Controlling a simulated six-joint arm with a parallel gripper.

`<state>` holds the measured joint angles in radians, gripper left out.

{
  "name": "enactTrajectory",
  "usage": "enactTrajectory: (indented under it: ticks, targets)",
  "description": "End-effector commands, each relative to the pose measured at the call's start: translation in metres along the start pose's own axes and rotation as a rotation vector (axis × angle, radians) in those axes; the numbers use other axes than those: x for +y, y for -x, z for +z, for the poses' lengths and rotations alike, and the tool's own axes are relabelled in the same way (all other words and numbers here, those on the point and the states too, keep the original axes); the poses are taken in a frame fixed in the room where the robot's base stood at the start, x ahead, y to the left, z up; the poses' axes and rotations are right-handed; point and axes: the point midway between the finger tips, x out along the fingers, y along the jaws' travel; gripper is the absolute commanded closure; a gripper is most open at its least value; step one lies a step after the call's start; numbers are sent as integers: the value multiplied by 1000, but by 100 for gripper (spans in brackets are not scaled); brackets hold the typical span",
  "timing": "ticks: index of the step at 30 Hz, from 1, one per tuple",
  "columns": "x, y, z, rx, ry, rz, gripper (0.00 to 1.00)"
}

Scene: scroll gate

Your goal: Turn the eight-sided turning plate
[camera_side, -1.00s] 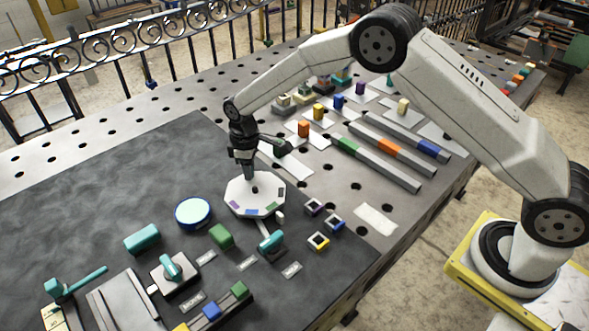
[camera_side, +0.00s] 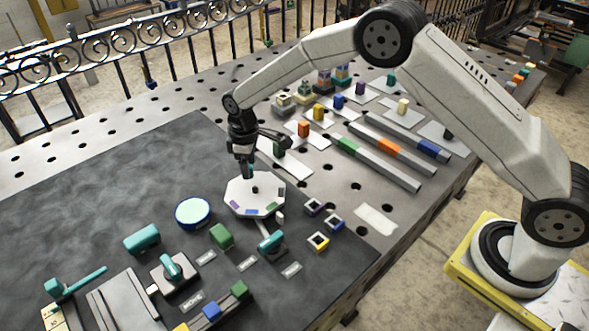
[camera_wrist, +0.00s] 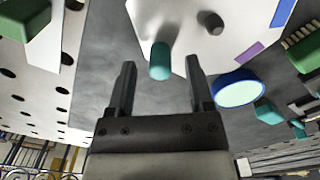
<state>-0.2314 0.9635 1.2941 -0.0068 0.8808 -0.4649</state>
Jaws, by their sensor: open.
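The eight-sided turning plate (camera_side: 240,200) is white, with coloured marks near its edge, and lies flat on the dark mat. It has a dark centre post (camera_side: 255,189) and a teal upright peg (camera_side: 250,172) near its far edge. In the wrist view the plate (camera_wrist: 185,55) fills the top, with the teal peg (camera_wrist: 160,62) and the dark post (camera_wrist: 212,22). My gripper (camera_wrist: 160,64) is open, its fingers either side of the peg in that view, with gaps on both sides. In the side view my gripper (camera_side: 245,160) is just above the peg.
A round pale-blue-topped disc (camera_side: 193,212) stands left of the plate. A green block (camera_side: 221,236) and a teal-handled part (camera_side: 271,242) are in front. Small square rings (camera_side: 318,242) lie to the right. The mat behind and left of the plate is clear (camera_side: 130,170).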

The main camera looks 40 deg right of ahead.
Motion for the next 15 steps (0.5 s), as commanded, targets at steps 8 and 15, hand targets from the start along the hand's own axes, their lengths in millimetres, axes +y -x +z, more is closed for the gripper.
enactTrajectory:
  ticks: [8, 15]
  targets:
    - [0, 37, 0, 3, 0, 1, 33]
    - [0, 60, 0, 1, 1, 1, 33]
